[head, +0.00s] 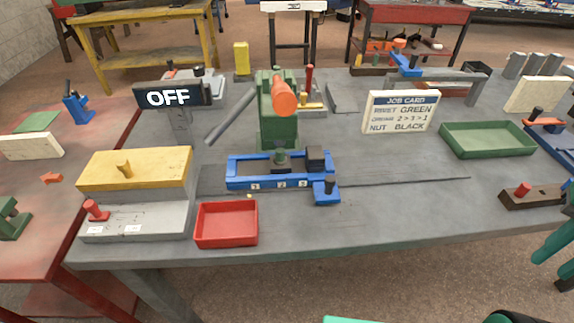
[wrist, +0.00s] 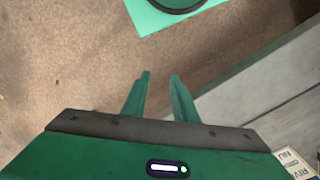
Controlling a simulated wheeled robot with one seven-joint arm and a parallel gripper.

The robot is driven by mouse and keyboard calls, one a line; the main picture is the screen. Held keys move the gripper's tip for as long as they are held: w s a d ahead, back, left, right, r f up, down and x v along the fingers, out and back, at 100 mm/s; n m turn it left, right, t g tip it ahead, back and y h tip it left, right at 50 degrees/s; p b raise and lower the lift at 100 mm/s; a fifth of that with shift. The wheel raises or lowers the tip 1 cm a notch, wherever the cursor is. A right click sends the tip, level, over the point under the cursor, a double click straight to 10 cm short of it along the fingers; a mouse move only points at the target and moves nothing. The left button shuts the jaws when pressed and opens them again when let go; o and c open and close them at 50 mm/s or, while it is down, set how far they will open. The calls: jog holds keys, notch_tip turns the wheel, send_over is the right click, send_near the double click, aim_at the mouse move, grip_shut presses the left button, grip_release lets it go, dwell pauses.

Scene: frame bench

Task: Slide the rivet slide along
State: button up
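No part in the head view carries a readable rivet slide name. A pale grey block (head: 150,222) at the bench's front left has a red knob (head: 96,209) at its left and two small white labels too small to read. A label beginning "RIV" (wrist: 293,164) is cut off at the wrist view's lower right corner. A blue frame (head: 238,182) mid-bench, numbered 1, 2, 3, holds a green knobbed piece (head: 280,157) and a dark block (head: 316,157). My gripper (wrist: 160,75) is open and empty, over the floor beside a grey edge, touching nothing.
A yellow box (head: 135,172) stands behind the grey block; a red tray (head: 227,224) is to its right. A green press (head: 277,115) with an orange cylinder stands behind the blue frame. The job card (head: 400,112) reads rivet green, order 2>3>1, nut black.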

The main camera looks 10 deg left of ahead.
jog(key=shift+o, duration=0.7)
jog(key=w+a+r+n, duration=0.2)
jog(key=w+a, duration=0.3)
jog(key=w, duration=0.3)
jog(key=shift+a+r+n, duration=0.15)
jog(key=shift+r+n, duration=0.25)
jog(key=shift+r, duration=0.45)
jog(key=n, duration=0.9)
send_near(330, 177)
notch_tip(330, 177, down, 8)
jog(key=shift+a+r, duration=0.1)
jog(key=shift+c, duration=0.6)
grip_shut()
